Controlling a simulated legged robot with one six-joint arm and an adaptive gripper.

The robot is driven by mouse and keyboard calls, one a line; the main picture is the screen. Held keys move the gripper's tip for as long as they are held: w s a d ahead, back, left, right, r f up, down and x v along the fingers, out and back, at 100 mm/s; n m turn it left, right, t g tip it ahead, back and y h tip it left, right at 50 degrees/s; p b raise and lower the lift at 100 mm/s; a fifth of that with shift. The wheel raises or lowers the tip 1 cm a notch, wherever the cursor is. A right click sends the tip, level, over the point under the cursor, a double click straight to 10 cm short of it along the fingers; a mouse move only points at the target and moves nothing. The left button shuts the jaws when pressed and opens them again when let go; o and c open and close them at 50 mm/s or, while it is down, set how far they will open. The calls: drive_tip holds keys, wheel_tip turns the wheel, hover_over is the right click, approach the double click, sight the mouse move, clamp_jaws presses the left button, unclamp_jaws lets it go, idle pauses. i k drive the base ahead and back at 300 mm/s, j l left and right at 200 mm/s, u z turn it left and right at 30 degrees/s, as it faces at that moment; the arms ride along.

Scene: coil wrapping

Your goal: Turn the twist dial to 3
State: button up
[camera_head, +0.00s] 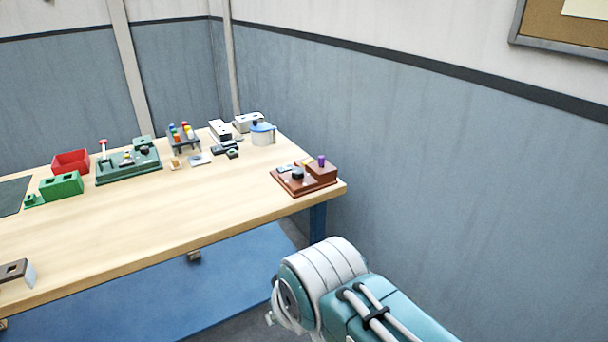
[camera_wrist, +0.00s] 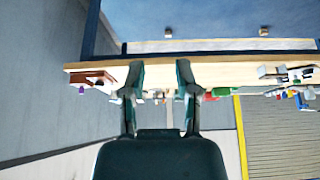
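A reddish-brown board (camera_head: 290,187) sits at the near right corner of the wooden table, with a dark knob (camera_head: 297,173) and a purple knob (camera_head: 321,160) on it. The dark knob may be the twist dial; its marks are too small to read. In the wrist view, which looks upside down, the brown board (camera_wrist: 92,77) shows at the left end of the table edge. My gripper (camera_wrist: 160,72) is open and empty, with its fingers apart, and the board lies left of them, well away. The head view shows my arm but not the gripper.
The table (camera_head: 170,225) has a wide clear area in front. Along its back stand a red bin (camera_head: 71,161), a green block (camera_head: 62,186), a green board (camera_head: 128,172), a rack of colored pieces (camera_head: 183,138) and a blue-lidded pot (camera_head: 262,134). A wall stands close on the right.

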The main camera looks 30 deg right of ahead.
sight(298, 173)
drive_tip(key=i+j+z, duration=0.15)
drive_tip(key=i+z, duration=0.2)
drive_tip(key=i, duration=0.15)
drive_tip(key=i+j+z, duration=0.3)
drive_tip(key=i, duration=0.2)
